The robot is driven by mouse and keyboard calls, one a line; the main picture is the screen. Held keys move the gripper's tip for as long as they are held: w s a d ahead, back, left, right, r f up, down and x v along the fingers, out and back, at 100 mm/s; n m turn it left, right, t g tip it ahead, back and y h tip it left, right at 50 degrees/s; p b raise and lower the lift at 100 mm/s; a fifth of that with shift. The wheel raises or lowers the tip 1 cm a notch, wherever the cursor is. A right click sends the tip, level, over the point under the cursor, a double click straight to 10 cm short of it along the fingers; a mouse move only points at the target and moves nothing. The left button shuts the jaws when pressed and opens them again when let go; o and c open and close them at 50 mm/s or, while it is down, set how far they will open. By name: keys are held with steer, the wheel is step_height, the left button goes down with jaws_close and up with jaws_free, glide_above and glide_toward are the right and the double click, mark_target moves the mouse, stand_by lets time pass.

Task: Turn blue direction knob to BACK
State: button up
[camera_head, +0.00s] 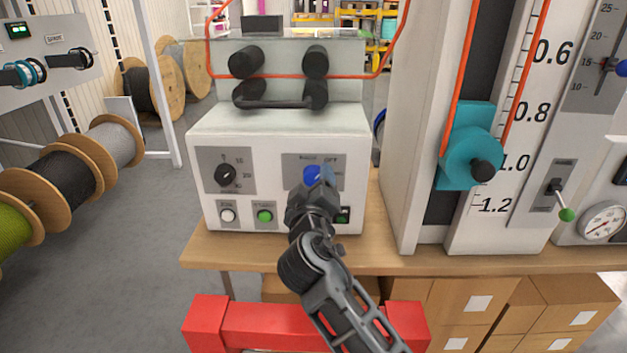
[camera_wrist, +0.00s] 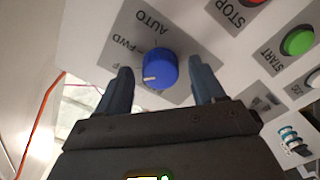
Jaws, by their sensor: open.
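The blue direction knob (camera_wrist: 160,69) is on a grey label plate on the machine's white front panel. In the wrist view its white mark is at the knob's lower left. AUTO and FWD labels show upside down beside it, with another label partly hidden by a finger. A BACK label is not readable. My gripper (camera_wrist: 160,78) is open, with one finger on each side of the knob. Small gaps show between fingers and knob, and no contact is clear. In the head view, my gripper (camera_head: 316,188) partly covers the knob (camera_head: 313,174).
A black dial (camera_head: 225,174), a white button (camera_head: 228,215) and a green button (camera_head: 265,216) are on the same panel. The wrist view shows a red STOP button and a green START button (camera_wrist: 298,41). A tall scale column (camera_head: 412,120) stands to the right on the wooden bench (camera_head: 480,263).

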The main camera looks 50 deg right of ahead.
steer(key=shift+w+d, duration=0.1)
steer(key=shift+d, duration=0.05)
steer(key=shift+c, duration=0.3)
steer(key=c, duration=1)
steer(key=n+p, duration=0.2)
steer(key=n, duration=0.3)
steer(key=shift+r+p, duration=0.1)
steer(key=shift+p, duration=0.3)
steer(key=shift+n+p, duration=0.95)
steer(key=shift+n, duration=1.05)
